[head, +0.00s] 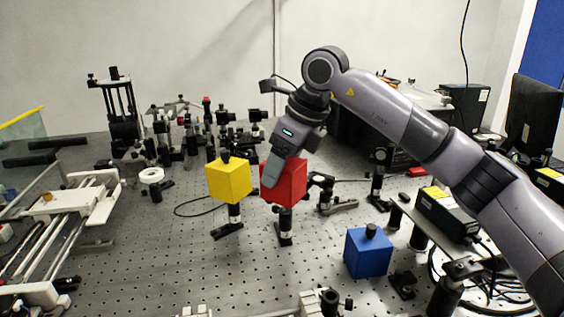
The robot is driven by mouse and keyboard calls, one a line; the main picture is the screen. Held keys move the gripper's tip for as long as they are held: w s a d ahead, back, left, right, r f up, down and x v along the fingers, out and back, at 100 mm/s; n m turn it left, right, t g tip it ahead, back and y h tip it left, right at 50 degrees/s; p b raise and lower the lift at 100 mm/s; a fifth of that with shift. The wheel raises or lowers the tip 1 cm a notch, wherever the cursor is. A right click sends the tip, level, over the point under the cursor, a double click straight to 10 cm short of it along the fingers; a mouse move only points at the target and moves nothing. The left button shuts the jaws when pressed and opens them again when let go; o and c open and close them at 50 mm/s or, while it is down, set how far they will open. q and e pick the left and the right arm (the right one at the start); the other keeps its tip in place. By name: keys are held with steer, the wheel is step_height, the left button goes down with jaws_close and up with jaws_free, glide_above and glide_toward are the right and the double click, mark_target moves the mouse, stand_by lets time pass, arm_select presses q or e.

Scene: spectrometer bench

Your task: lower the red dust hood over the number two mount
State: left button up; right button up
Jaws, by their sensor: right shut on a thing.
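The red dust hood (292,184) is a red cube in the middle of the head view. My right gripper (271,177) reaches down onto it from above and is shut on it. A black post mount (284,226) shows directly below the hood, with its foot on the bench. The top of this mount is hidden by the hood, so I cannot tell whether the hood sits around it or hangs in front of it. No readable number shows on the mount. My left gripper is not in view.
A yellow hood (228,182) stands on a post close to the left of the red one. A blue hood (367,254) rests low at the right front. Optics posts (190,135) crowd the back. The perforated bench (150,245) is mostly clear at front left.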

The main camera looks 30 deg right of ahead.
steer(key=shift+f+b, duration=0.6)
steer(key=shift+f, duration=0.5)
steer(key=shift+f, duration=0.15)
stand_by(0.3)
steer(key=o, duration=1.1)
steer(key=shift+v, duration=3.55)
